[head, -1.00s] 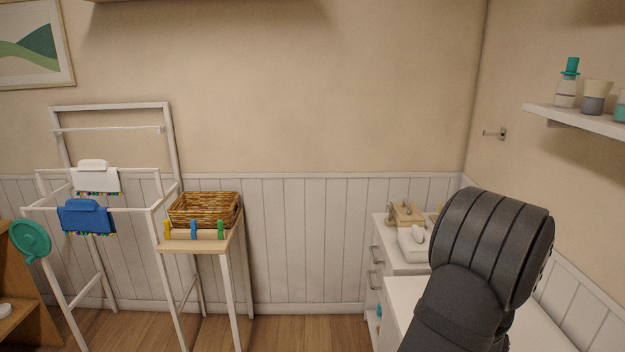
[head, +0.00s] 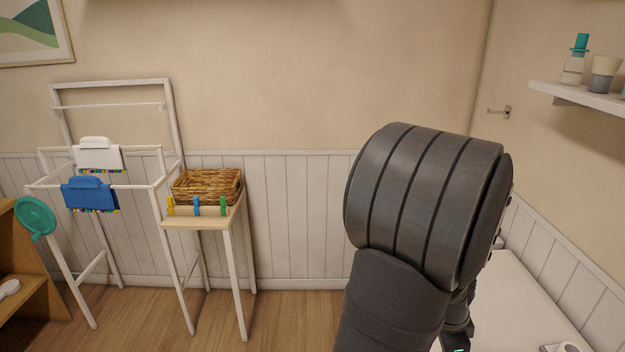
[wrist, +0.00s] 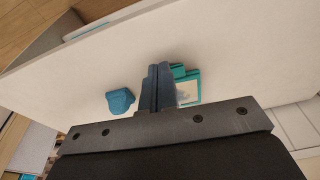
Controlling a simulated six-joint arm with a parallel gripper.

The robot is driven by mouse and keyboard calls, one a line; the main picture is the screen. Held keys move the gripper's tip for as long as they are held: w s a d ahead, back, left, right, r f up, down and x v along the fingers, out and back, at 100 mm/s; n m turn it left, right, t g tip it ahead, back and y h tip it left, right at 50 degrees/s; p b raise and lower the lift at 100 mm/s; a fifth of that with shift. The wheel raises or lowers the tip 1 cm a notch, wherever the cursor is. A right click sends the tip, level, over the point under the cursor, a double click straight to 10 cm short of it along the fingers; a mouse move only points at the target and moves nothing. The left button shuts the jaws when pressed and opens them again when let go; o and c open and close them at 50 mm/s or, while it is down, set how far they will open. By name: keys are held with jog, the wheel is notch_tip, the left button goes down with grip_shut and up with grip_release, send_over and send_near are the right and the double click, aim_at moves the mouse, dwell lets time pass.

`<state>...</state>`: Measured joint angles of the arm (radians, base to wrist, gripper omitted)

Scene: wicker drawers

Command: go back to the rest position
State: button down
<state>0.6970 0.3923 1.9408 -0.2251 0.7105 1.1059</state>
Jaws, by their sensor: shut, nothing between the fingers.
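My gripper (wrist: 158,88) shows in the wrist view with its two fingers together and nothing between them. It is over a white surface (wrist: 60,90). A blue-teal object (wrist: 120,101) lies on that surface to the left of the fingers. A teal-edged item with a pale face (wrist: 190,88) is just right of the fingers and partly hidden by them. In the head view my dark arm fills the right centre, and the fingers cannot be made out there.
A wicker basket (head: 206,186) stands on a small wooden stand (head: 200,222) with coloured clips. A white rack (head: 111,107) holds a blue cloth (head: 90,196) and a white cloth (head: 98,159). A white wall shelf (head: 580,97) with bottles and cups is at upper right.

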jog(key=d+f, duration=0.8)
jog(key=f, duration=0.1)
jog(key=shift+s+d+f, duration=0.3)
jog(key=shift+s+d, duration=0.05)
jog(key=shift+d, duration=0.05)
jog(key=d+r+y, duration=0.3)
jog(key=d+r, duration=1.1)
jog(key=shift+s+d+r, duration=0.25)
jog(key=shift+s+r, duration=0.1)
jog(key=shift+s, duration=0.1)
